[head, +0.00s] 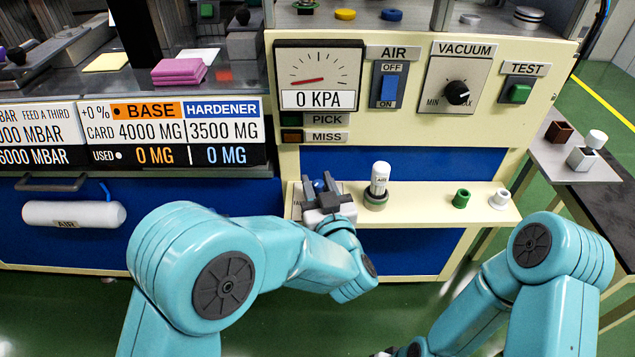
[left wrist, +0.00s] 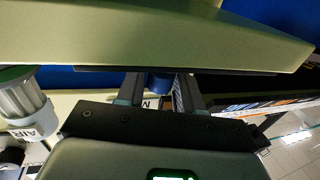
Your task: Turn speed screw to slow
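A small blue knob (head: 319,185), which I take to be the speed screw, sits at the left end of the cream ledge. A partly covered label (head: 298,203) lies beside it. My left gripper (head: 327,190) is over that end of the ledge, its fingers on either side of the knob. In the left wrist view the blue knob (left wrist: 158,84) shows between the two fingers (left wrist: 160,90), with a gap on at least one side, so the gripper looks open. The gripper hides much of the knob and label.
Above are the gauge (head: 319,80) reading 0 KPA, the AIR switch (head: 389,90) and the VACUUM dial (head: 457,93). A side table (head: 600,170) is at right.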

